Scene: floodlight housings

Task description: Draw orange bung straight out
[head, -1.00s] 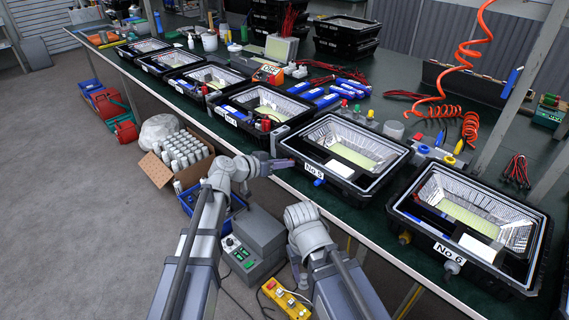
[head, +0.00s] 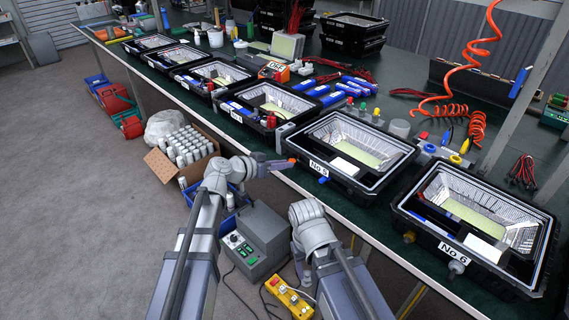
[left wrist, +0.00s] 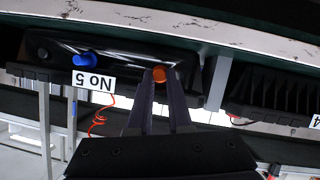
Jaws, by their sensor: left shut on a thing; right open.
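The orange bung (head: 292,160) is at the near left corner of the black housing No 5 (head: 378,190). In the left wrist view the orange bung (left wrist: 160,74) sits between my fingertips, in front of the dark wall of the housing. My left gripper (head: 284,163) is shut on it, reaching in from the left. I cannot tell whether the bung's inner end is still in its hole. A blue bung (left wrist: 85,60) sits in the same wall. My right gripper (head: 303,272) is low in front of the bench, largely hidden by its own arm, empty as far as shows.
Housing No 6 (head: 442,247) stands to the right of No 5, other housings to the left along the green bench. A coiled orange hose (head: 463,75) hangs behind. A grey control box (head: 255,235) and a yellow pendant (head: 287,297) are below the bench.

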